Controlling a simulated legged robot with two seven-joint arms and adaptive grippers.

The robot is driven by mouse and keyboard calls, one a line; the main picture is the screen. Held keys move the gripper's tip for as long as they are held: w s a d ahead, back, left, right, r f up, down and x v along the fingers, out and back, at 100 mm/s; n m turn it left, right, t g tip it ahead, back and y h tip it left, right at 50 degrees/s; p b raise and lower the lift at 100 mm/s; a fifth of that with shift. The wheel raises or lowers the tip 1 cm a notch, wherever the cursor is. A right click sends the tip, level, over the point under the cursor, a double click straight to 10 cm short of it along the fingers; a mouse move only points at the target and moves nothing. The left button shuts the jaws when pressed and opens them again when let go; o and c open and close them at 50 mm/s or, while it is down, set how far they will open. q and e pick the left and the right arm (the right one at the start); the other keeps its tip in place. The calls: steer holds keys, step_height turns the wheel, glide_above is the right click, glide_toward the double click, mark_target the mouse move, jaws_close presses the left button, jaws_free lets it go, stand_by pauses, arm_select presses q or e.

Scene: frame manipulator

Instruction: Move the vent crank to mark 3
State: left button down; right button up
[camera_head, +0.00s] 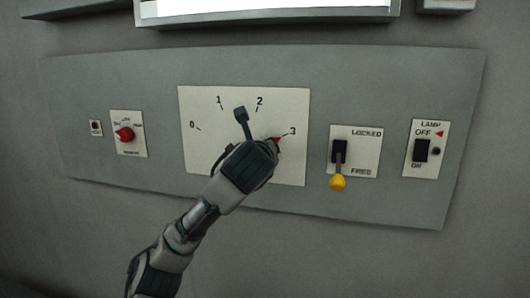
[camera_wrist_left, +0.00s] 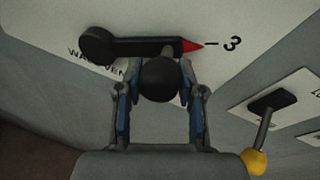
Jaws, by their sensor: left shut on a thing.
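The vent crank is a black bar (camera_wrist_left: 140,46) with a round hub at its left end and a red pointer tip (camera_wrist_left: 191,46) at its right end. In the left wrist view the red tip lines up with the dash beside the 3. The tip also shows in the head view (camera_head: 276,140), close to the mark 3 (camera_head: 292,131) on the white dial plate (camera_head: 205,103). My left gripper (camera_wrist_left: 163,66) is shut around the crank's black ball knob (camera_wrist_left: 160,82). In the head view my left wrist hides most of the crank. My right gripper is not in view.
Right of the dial, a lever with a yellow knob (camera_head: 338,183) points down at the lower label of its LOCKED plate (camera_head: 367,146). Further right is a black lamp switch (camera_head: 421,150). A red knob (camera_head: 124,134) sits on the left. The panel front is otherwise clear.

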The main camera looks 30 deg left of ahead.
arm_select(q)
steer(key=c, duration=0.7)
jaws_free()
steer(key=shift+r, duration=0.1)
steer(key=shift+w, duration=0.15)
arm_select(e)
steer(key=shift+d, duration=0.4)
arm_select(q)
steer(key=shift+a, duration=0.1)
steer(key=v, duration=1.1)
steer(key=shift+s+d, duration=0.2)
steer(key=shift+s, duration=0.2)
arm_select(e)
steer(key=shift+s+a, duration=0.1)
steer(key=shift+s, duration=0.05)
arm_select(q)
steer(key=shift+a, duration=0.1)
